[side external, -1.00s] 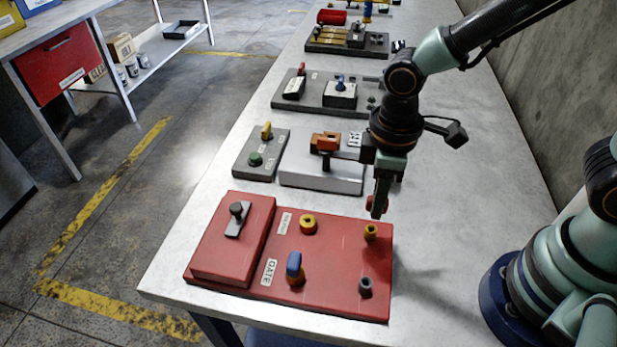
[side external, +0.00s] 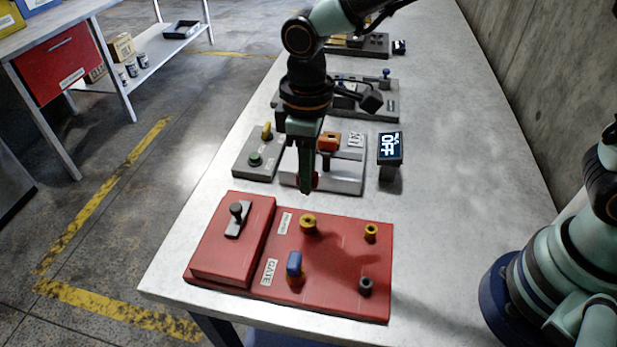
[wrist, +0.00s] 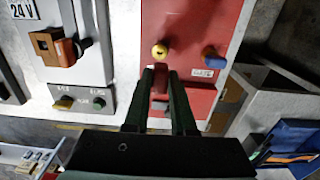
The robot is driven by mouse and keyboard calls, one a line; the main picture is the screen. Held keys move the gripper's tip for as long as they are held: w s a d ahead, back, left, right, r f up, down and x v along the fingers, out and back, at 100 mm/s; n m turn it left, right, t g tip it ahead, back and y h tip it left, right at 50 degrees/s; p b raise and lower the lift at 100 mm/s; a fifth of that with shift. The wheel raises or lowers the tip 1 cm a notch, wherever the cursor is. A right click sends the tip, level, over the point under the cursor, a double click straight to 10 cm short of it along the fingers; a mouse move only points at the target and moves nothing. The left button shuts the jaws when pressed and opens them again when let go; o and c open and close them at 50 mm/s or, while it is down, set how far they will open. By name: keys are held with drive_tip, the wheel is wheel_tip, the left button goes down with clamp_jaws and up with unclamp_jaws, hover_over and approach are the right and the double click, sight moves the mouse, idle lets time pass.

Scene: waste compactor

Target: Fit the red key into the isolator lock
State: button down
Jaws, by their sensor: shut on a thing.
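My gripper (side external: 306,188) is shut on the red key (side external: 315,180), which is mostly hidden by the fingers. In the wrist view the key (wrist: 160,78) shows as a dark red piece between the fingertips. The red panel (side external: 340,255) has a yellow ring lock (side external: 308,223) beside a white label too small to read, probably the isolator lock. My gripper appears above and behind this ring, apart from it. The ring (wrist: 159,51) shows just beyond the fingertips in the wrist view. A blue key (side external: 294,264) stands by the GATE label.
The panel also carries a smaller yellow socket (side external: 371,232), a dark socket (side external: 365,286) and a raised red block (side external: 232,250) with a dark knob. Behind are a grey unit with an orange-brown handle (side external: 328,141), a button box (side external: 256,160) and an OFF display (side external: 390,148).

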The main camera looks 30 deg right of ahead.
drive_tip(key=shift+f, duration=0.1)
drive_tip(key=shift+f, duration=2.8)
drive_tip(key=shift+f, duration=1.45)
idle(0.4)
drive_tip(key=c, duration=0.7)
unclamp_jaws()
drive_tip(key=shift+c, duration=0.2)
drive_tip(key=shift+r, duration=0.1)
drive_tip(key=shift+r, duration=3.45)
